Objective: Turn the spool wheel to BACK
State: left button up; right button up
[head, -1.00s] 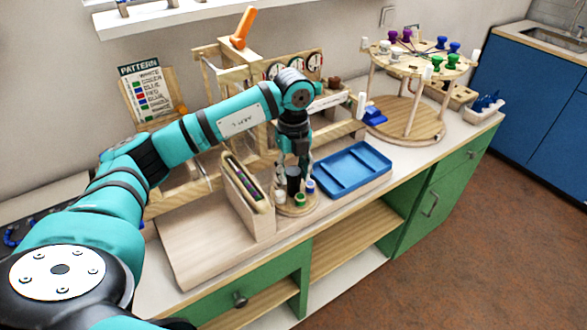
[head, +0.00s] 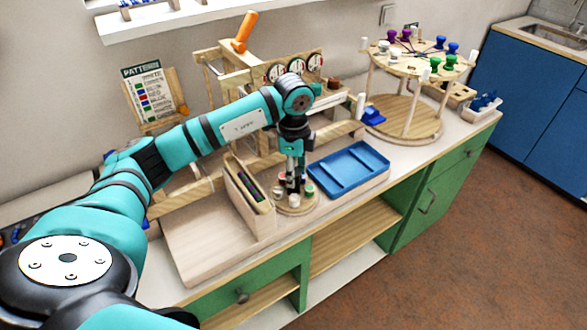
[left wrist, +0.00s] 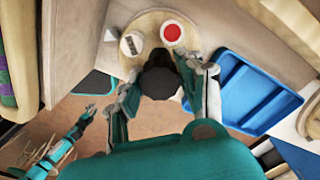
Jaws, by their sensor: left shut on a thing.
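The spool wheel (head: 283,211) is a round wooden disc on the counter, with coloured spools around a dark centre post. In the head view a green spool (head: 310,191) is at its right and pale spools (head: 279,200) at its front. The left wrist view shows a red spool (left wrist: 171,32) and a white spool (left wrist: 131,43) with a dark mark. My left gripper (head: 293,184) points down over the wheel and is shut on the dark centre knob (left wrist: 160,84). My right gripper (left wrist: 88,114) is small in the left wrist view; its jaws are unclear. No BACK mark is legible.
A blue tray (head: 349,163) stands close right of the wheel and a wooden holder (head: 254,221) close left. A round two-tier stand (head: 425,130) with pegs is further right. A pattern card (head: 148,92) and dials (head: 297,67) stand behind.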

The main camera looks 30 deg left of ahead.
pick_arm(q)
jog(key=shift+r+n+p, duration=0.1)
jog(key=shift+n+p, duration=0.2)
jog(key=shift+n, duration=0.8)
jog(key=o, duration=1.1)
jog(key=shift+o, duration=0.2)
notch_tip(320, 180, up, 12)
